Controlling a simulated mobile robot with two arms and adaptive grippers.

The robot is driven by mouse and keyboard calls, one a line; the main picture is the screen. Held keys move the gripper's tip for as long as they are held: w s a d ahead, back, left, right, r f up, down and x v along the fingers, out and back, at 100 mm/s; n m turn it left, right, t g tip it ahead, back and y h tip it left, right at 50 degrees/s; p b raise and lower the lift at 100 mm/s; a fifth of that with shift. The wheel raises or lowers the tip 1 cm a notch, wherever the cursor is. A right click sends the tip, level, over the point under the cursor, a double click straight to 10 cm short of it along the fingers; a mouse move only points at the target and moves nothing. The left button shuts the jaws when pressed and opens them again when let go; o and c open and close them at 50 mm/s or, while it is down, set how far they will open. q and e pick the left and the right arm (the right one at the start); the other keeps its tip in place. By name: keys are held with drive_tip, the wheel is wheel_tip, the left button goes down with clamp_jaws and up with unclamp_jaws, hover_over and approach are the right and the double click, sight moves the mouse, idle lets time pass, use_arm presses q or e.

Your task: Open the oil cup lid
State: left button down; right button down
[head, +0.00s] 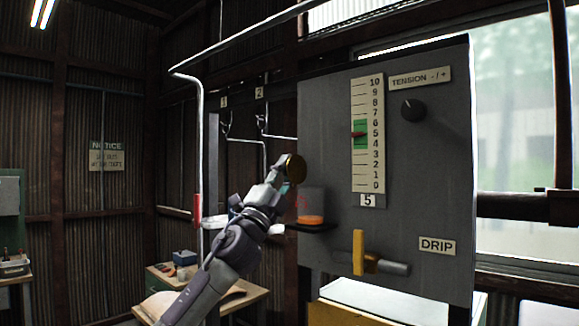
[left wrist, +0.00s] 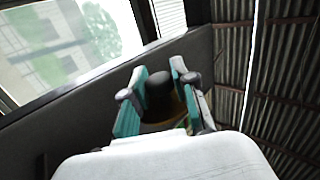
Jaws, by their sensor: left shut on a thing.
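The oil cup (head: 311,207) stands on a small dark bracket on the left part of the grey panel, with orange oil low in its clear body. Its round brass lid (head: 296,168) is above the cup, tilted steeply on edge; I cannot tell whether a hinge joins them. My left gripper (head: 280,178) is shut on the lid from the left. In the left wrist view, the teal-padded fingers (left wrist: 159,98) stand on both sides of the lid's dark knob (left wrist: 159,85), with a little brass showing below. My right gripper is not in view.
The grey panel (head: 335,240) carries a tension scale (head: 367,140), a black dial (head: 413,109) and a yellow drip lever (head: 359,252). A bent rail (head: 199,130) and hangers (head: 264,125) are to the left. A wooden table (head: 165,280) stands low at left.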

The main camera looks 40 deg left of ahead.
use_arm(q)
drive_tip(key=shift+w+f+n+y, duration=0.1)
drive_tip(key=shift+f+n+y, duration=0.15)
drive_tip(key=shift+n+y, duration=0.75)
drive_tip(key=c, duration=0.9)
unclamp_jaws()
drive_tip(key=shift+a, duration=0.15)
drive_tip(key=v, duration=1.2)
